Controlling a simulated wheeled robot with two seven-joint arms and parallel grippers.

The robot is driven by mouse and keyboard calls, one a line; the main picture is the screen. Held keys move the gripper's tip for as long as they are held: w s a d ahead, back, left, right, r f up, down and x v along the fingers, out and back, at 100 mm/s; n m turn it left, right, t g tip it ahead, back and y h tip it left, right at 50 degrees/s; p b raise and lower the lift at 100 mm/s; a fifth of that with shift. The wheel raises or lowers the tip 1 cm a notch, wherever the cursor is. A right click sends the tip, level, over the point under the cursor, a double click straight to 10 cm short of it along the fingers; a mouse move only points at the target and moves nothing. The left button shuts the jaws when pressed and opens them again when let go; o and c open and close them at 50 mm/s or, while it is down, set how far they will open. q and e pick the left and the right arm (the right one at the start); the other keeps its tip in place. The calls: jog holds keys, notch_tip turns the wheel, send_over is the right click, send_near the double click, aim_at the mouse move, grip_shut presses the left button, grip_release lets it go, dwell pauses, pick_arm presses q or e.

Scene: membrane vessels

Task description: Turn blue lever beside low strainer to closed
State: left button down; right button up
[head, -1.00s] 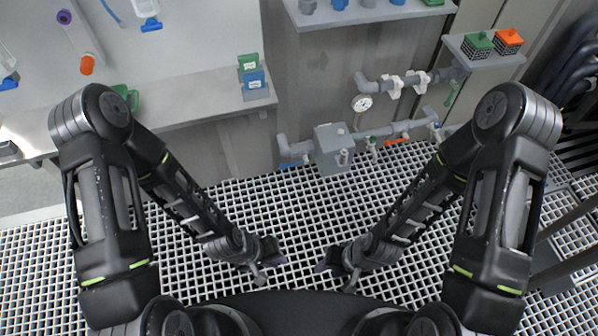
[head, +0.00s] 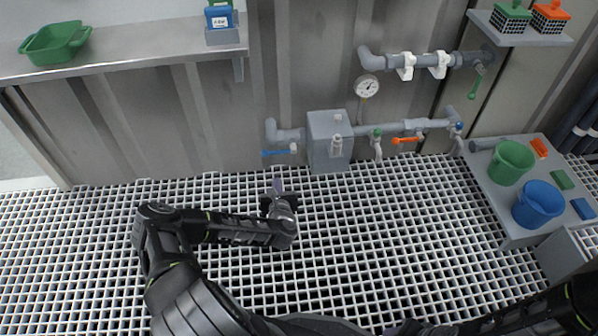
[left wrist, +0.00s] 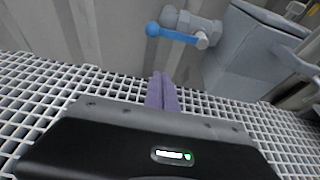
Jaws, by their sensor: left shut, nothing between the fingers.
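The blue lever (head: 276,153) sits on the low pipe, just left of the grey box-shaped body (head: 324,150) that looks like the low strainer. The lever lies about level, pointing left along the pipe. In the left wrist view the blue lever (left wrist: 172,34) is above the fingertips, with the grey box (left wrist: 250,55) to its right. My left gripper (head: 277,186) is shut and empty, below and in front of the lever, apart from it. Its purple fingers (left wrist: 161,92) are together in the left wrist view. My right arm shows at the bottom right; its jaws are unclear.
A gauge (head: 366,86) stands above. A grey shelf (head: 520,235) holds green and blue buckets at right.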

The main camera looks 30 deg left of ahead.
aim_at(279, 152)
pick_arm(q)
jog(key=shift+a+r, duration=0.1)
jog(key=f+b+x, duration=0.1)
jog(key=b+x, duration=0.3)
jog(key=x, duration=0.6)
notch_tip(279, 152, up, 5)
jog(key=shift+f, duration=0.1)
dwell(0.4)
